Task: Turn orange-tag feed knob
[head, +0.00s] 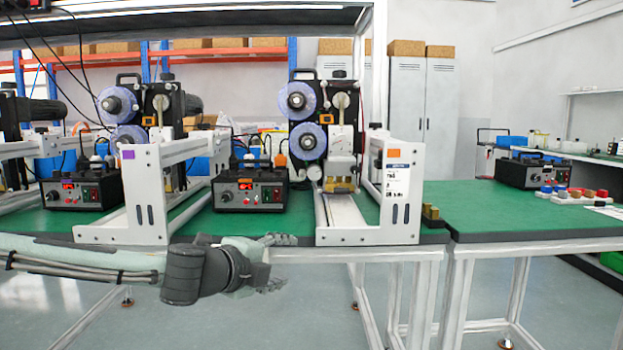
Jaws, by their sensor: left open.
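An orange tag (393,153) is on the white frame of the right-hand coder. A black control box (248,190) stands just left of that frame. It has a red display, several buttons and a small dark knob (226,197) on the left of its front face. My left gripper (280,263) is open and empty, in front of the table edge, below and to the right of this box. It touches nothing that I can see. My right gripper is not in view.
A purple-tagged white frame (128,190) stands left, with a similar control box (78,190) beside it. Small brass blocks (432,216) sit right of the orange-tagged frame.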

